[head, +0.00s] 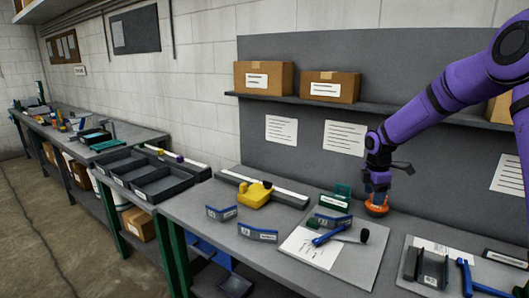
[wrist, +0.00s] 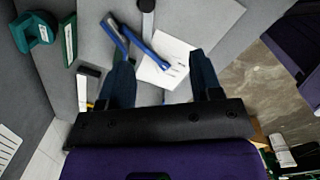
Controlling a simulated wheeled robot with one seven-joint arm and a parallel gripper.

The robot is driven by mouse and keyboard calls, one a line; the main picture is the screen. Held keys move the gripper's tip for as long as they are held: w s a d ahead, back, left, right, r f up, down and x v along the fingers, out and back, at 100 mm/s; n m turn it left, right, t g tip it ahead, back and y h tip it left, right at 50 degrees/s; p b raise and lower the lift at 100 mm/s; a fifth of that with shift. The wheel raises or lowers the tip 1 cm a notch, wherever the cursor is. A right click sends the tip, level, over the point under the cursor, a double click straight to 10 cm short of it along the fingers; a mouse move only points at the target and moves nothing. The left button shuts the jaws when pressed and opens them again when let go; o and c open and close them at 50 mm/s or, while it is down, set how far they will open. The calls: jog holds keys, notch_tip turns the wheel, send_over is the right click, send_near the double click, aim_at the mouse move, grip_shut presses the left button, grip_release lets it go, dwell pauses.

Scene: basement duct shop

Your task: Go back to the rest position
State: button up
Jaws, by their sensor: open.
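My purple arm reaches in from the right in the head view. My gripper (head: 376,188) points down over the back of the grey workbench (head: 190,212). In the wrist view my gripper (wrist: 162,62) shows two dark blue fingers spread apart, with nothing seen held between them. An orange object (head: 376,207) shows right below the gripper in the head view; whether it touches the fingers I cannot tell. A white sheet (head: 308,250) with a blue-handled tool (head: 330,236) lies on the bench to the left of the gripper.
A yellow tool (head: 255,194) and blue labelled holders (head: 258,233) stand left on the bench. A green block (head: 342,192) stands close beside the gripper. A shelf (head: 300,101) with cardboard boxes (head: 263,77) runs behind. A grey bracket (head: 427,267) lies at front right.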

jog(key=s+a+r+m+t+h, duration=0.15)
jog(key=s+r+m, duration=0.25)
jog(key=s+r, duration=0.55)
jog(key=s+a+r+m+t, duration=0.1)
jog(key=s+a+r+m, duration=0.25)
jog(key=s+r, duration=0.6)
jog(key=s+r+m+t+y, duration=0.1)
jog(key=s+m, duration=0.4)
jog(key=s, duration=0.6)
jog(key=s+a+r+m+t+y, duration=0.1)
jog(key=s+m, duration=0.4)
jog(key=s, duration=0.7)
jog(key=shift+a+r, duration=0.3)
jog(key=shift+r, duration=0.35)
